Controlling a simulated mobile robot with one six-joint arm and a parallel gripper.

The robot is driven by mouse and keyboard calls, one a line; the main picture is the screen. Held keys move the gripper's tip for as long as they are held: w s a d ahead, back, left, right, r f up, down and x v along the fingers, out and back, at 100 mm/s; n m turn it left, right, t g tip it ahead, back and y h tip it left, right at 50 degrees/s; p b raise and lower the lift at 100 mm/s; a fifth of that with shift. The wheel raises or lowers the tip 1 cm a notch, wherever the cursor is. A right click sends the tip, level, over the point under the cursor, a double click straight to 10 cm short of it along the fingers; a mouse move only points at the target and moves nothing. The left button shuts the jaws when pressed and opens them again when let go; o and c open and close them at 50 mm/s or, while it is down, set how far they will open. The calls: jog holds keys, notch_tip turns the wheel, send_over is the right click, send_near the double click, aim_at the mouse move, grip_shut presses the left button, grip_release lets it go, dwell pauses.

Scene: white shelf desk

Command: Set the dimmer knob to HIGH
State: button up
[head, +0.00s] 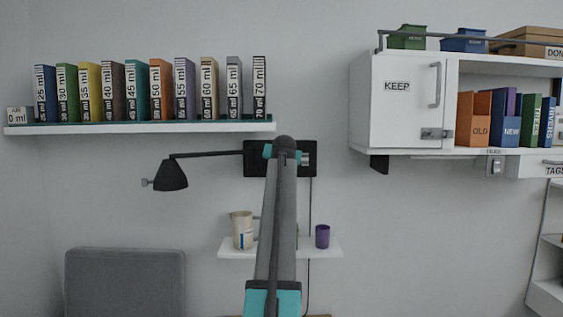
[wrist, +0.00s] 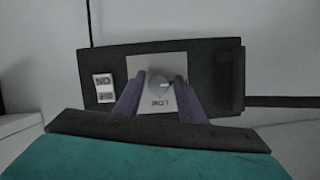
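The dimmer knob (wrist: 160,85) is a small round grey knob with a pale mark on its right part. It sits on a light square plate (wrist: 140,66) in a black wall panel (wrist: 215,65). Upside-down lettering, seemingly LOW, is below the knob in the wrist view. My gripper (wrist: 161,78) has its two purple fingers apart, one on each side of the knob. They look open, with a small gap at the knob; contact is not clear. In the head view the panel (head: 252,160) is partly hidden by my arm, which hides the knob and fingertips.
A white ON switch (wrist: 104,88) is on the same panel, left of the knob in the wrist view. A black lamp (head: 170,177) extends left from the panel. A small shelf (head: 230,250) below holds a beige jug (head: 241,231) and a purple cup (head: 322,236).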

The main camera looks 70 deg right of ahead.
jog(key=shift+o, duration=0.7)
jog(key=shift+r, duration=0.15)
jog(key=b+v, duration=0.1)
jog(key=v, duration=1.2)
jog(key=shift+a+b, duration=0.35)
